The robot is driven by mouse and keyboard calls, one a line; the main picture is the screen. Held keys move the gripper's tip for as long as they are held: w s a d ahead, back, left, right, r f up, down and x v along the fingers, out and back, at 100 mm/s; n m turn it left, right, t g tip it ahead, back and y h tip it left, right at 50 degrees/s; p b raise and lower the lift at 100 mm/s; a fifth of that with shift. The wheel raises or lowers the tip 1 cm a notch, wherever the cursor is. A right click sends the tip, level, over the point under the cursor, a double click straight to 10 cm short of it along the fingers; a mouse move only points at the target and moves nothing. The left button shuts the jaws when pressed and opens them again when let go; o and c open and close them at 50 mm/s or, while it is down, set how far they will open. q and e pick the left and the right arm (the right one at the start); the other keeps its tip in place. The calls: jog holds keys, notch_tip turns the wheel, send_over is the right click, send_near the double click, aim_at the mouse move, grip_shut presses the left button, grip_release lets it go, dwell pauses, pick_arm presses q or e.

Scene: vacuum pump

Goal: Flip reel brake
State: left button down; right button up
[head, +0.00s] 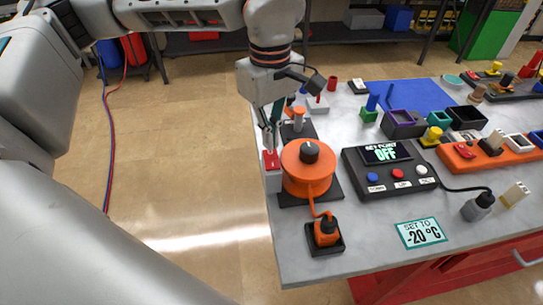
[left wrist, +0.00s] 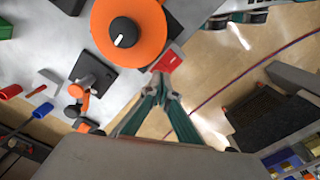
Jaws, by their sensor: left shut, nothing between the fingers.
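An orange reel (head: 300,182) with a black knob (head: 310,151) lies on a dark base near the table's left edge. It also shows in the left wrist view (left wrist: 140,50). A small red piece (head: 271,160), likely the brake, sits on a pale block at the reel's left side; it also shows in the left wrist view (left wrist: 168,61). My left gripper (head: 268,142) points down at the red piece with its fingers shut and empty. In the left wrist view its fingertips (left wrist: 160,82) are right by the red piece; I cannot tell whether they touch. My right gripper is not in view.
An orange plug (head: 326,232) sits in a black socket in front of the reel. Open floor lies left.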

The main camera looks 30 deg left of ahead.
aim_at(270, 153)
pick_arm(q)
jog(key=shift+f+b, duration=0.55)
jog(key=shift+f, duration=0.55)
dwell(0.5)
jog(key=shift+r+p, duration=1.6)
jog(key=shift+r, duration=0.45)
jog(key=shift+r+p, duration=1.2)
jog(key=shift+r, duration=0.35)
jog(key=shift+f, duration=0.1)
